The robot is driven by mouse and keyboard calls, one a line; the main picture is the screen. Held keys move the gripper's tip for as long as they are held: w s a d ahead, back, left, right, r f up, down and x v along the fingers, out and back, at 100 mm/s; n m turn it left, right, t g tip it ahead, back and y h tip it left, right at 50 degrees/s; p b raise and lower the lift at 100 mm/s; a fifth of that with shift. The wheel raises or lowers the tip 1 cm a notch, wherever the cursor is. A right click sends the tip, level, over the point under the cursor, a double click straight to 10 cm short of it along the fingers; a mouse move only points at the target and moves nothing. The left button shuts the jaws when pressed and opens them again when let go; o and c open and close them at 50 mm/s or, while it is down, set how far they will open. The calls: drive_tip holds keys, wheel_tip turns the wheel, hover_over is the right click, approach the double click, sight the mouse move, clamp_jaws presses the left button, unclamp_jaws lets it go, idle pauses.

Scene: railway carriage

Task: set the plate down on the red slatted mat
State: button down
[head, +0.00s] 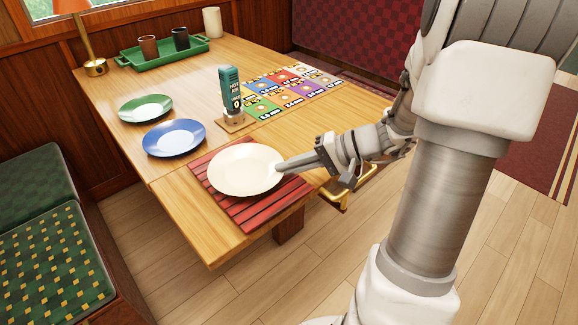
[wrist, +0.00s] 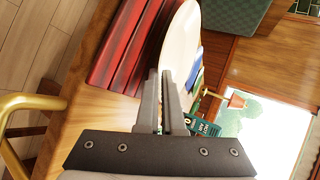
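The cream plate (head: 245,169) lies flat or nearly flat over the red slatted mat (head: 247,213) at the table's near end. The mat's front slats and left edge show; the plate hides much of the rest. I cannot tell whether the plate touches the mat. My gripper (head: 283,166) comes in from the right, at the plate's right rim. In the wrist view, my gripper's fingers (wrist: 161,78) are close together with the rim of the plate (wrist: 181,40) between them. The mat (wrist: 128,45) shows beside the plate there.
A blue plate (head: 174,138) and a green plate (head: 145,108) lie left of and behind the mat. A green tray (head: 165,52) with two cups is at the back.

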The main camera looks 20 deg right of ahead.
drive_tip(key=shift+f+b, duration=0.25)
drive_tip(key=shift+b, duration=0.05)
drive_tip(key=c, duration=1)
unclamp_jaws()
drive_tip(key=p+v, duration=0.5)
drive_tip(key=v, duration=1.2)
drive_tip(key=shift+s+d+r, duration=0.1)
drive_tip(key=shift+d, duration=0.05)
clamp_jaws()
